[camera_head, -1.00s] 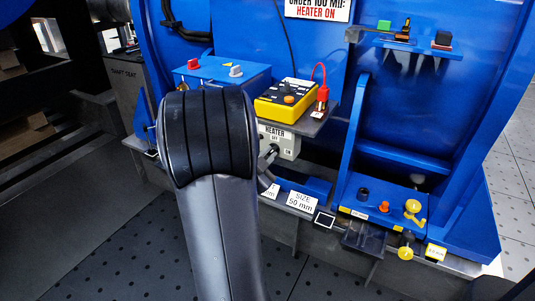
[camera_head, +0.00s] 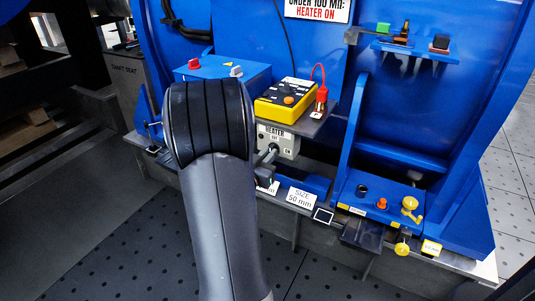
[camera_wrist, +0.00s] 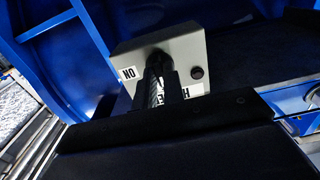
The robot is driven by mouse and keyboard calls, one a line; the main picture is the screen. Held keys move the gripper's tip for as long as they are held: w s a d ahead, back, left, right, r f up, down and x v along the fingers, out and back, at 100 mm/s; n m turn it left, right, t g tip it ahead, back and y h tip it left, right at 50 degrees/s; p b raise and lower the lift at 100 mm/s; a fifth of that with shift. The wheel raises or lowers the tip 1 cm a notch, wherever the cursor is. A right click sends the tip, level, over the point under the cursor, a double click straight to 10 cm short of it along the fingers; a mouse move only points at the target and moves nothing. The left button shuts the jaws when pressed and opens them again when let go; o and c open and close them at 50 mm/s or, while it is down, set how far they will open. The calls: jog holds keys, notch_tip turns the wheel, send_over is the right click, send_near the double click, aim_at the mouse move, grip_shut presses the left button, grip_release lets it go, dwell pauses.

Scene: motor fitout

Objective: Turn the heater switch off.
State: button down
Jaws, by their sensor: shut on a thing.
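The heater switch box (camera_head: 287,144) is a small pale grey box with "HEATER", "OFF" and "ON" labels, under the shelf in the head view. In the wrist view the box (camera_wrist: 190,50) fills the upper middle, with its "ON" label at the left and the heater label partly covered. My gripper (camera_head: 270,155) is at the front of the box, partly behind my arm. In the wrist view its dark ribbed fingers (camera_wrist: 163,80) are shut on the dark switch handle (camera_wrist: 157,56), which they mostly hide. The handle's exact setting is hard to read.
A yellow meter (camera_head: 287,100) with a red plug stands on the shelf just above the box. A blue block with a "SIZE 50 mm" card (camera_head: 300,197) lies below right. A blue fixture with small knobs (camera_head: 382,200) is further right.

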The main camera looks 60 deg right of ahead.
dwell(0.4)
jog(key=c, duration=1.5)
grip_release()
jog(key=a+p, duration=0.1)
jog(key=a, duration=0.9)
jog(key=shift+a, duration=0.4)
jog(key=d+b, duration=0.1)
jog(key=d, duration=1)
jog(key=shift+a, duration=0.1)
